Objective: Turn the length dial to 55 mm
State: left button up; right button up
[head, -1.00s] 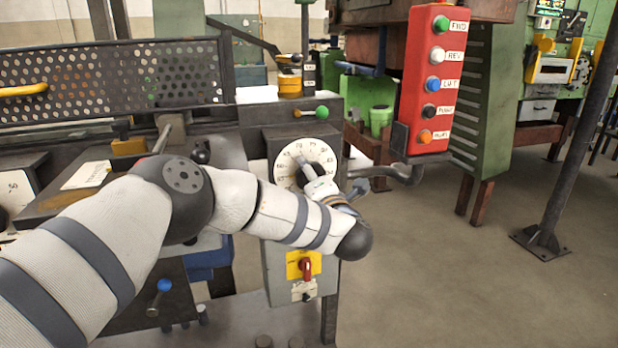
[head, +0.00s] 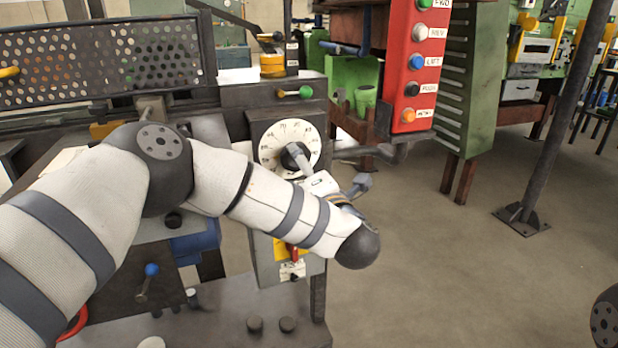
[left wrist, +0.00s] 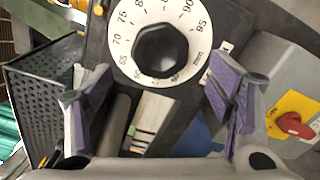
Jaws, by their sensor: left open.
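The length dial (head: 290,146) is a white round scale with a dark knob on the front of a grey box. In the left wrist view the dial (left wrist: 147,14) shows its numbers and mm marking around the black knob (left wrist: 161,50). My left gripper (left wrist: 160,100) is open, its purple-padded fingers apart below and to either side of the knob, with nothing between them but the panel behind. In the head view my left wrist partly hides the gripper in front of the dial. The knob's pointer setting cannot be read. My right gripper is not in view.
A red button box (head: 412,65) hangs right of the dial. A yellow plate with a red switch (left wrist: 290,122) is below the dial. A green-knobbed lever (head: 304,92) sits above it. A perforated guard (head: 100,62) stands left. Open floor lies right.

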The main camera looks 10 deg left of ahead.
pick_arm(q)
jog(key=v, duration=0.5)
jog(key=shift+s+d, duration=0.15)
jog(key=shift+s, duration=0.05)
